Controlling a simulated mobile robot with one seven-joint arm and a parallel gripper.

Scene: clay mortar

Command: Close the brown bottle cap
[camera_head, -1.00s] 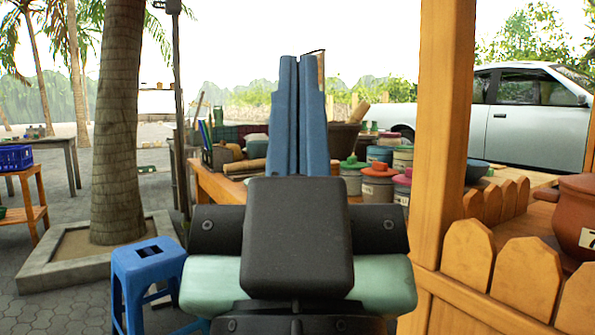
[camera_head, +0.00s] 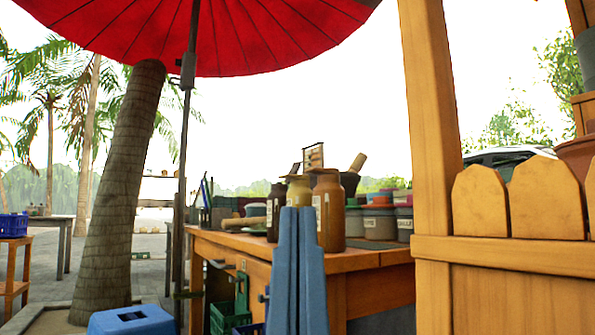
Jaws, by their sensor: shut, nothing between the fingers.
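A brown bottle (camera_head: 329,212) with a pale label stands upright at the near edge of a wooden table (camera_head: 352,261). A yellowish jar (camera_head: 299,190) and a dark bottle (camera_head: 276,213) stand to its left. I cannot tell how the cap on the brown bottle sits. My gripper (camera_head: 298,210) has blue fingers pointing up, pressed together and empty. The fingers rise in front of the table and overlap the lower part of the jar and the left edge of the brown bottle in the picture. I cannot see any contact.
Several lidded pots (camera_head: 379,220) and a dark mortar with a pestle (camera_head: 357,163) stand behind and right. A wooden post and fence (camera_head: 517,262) block the right. A blue stool (camera_head: 132,320) and an umbrella pole (camera_head: 184,150) are on the left.

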